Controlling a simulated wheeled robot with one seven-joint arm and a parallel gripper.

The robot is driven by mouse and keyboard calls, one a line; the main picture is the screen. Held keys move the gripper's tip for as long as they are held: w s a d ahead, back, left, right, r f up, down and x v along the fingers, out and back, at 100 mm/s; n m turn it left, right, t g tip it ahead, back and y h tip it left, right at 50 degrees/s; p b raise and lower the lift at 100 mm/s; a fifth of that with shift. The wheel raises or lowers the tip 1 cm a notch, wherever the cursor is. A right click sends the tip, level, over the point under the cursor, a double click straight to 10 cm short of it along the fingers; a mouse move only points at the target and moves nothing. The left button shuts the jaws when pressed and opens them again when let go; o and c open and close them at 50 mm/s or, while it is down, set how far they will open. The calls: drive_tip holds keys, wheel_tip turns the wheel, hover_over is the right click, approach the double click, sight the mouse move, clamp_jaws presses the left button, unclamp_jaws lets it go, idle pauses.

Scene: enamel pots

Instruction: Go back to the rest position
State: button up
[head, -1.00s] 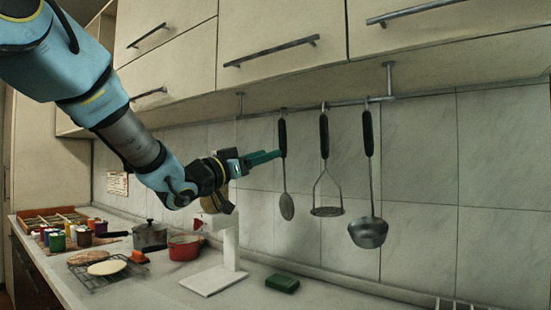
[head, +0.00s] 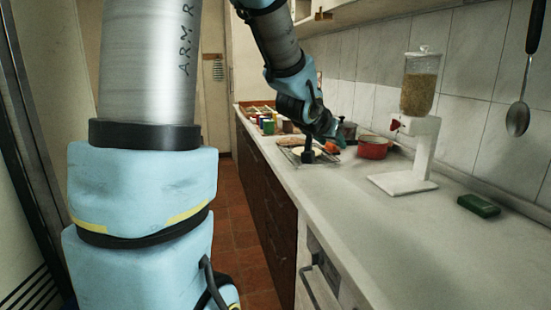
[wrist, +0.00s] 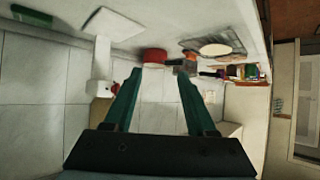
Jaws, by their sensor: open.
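My gripper (head: 336,142) is seen small in the head view, in front of the pots at the far part of the counter. The wrist view shows its two teal fingers (wrist: 160,82) spread apart, with nothing held between them. That view is upside down, with the counter at the top. My arm hangs down from the top of the head view, with its large blue and silver links filling the left.
The counter (head: 330,200) holds a red pot (head: 373,148), a white dispenser (head: 425,150), a green box (head: 478,206), a wire rack (head: 290,155) and several jars (head: 267,126). A ladle-like spoon (head: 518,118) hangs right. Tiled floor (head: 240,245) lies open left of the dark cabinets.

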drive_tip(key=s+a+f+n+g+y, duration=0.2)
drive_tip(key=s+a+f, duration=0.25)
drive_tip(key=a, duration=0.35)
drive_tip(key=s+a+f+n+g+y, duration=0.1)
drive_tip(key=s+a+f+g+y, duration=0.15)
drive_tip(key=a+f, duration=0.35)
drive_tip(key=s+a+f+n+g+y, duration=0.1)
drive_tip(key=s+a+f+n+g, duration=0.1)
drive_tip(key=s+a, duration=0.5)
drive_tip(key=s+g, duration=0.1)
drive_tip(key=s, duration=0.2)
drive_tip(key=shift+s+f+p, duration=0.25)
drive_tip(key=shift+s+p, duration=0.05)
drive_tip(key=shift+s, duration=0.1)
drive_tip(key=shift+a+g, duration=0.1)
drive_tip(key=shift+g, duration=0.15)
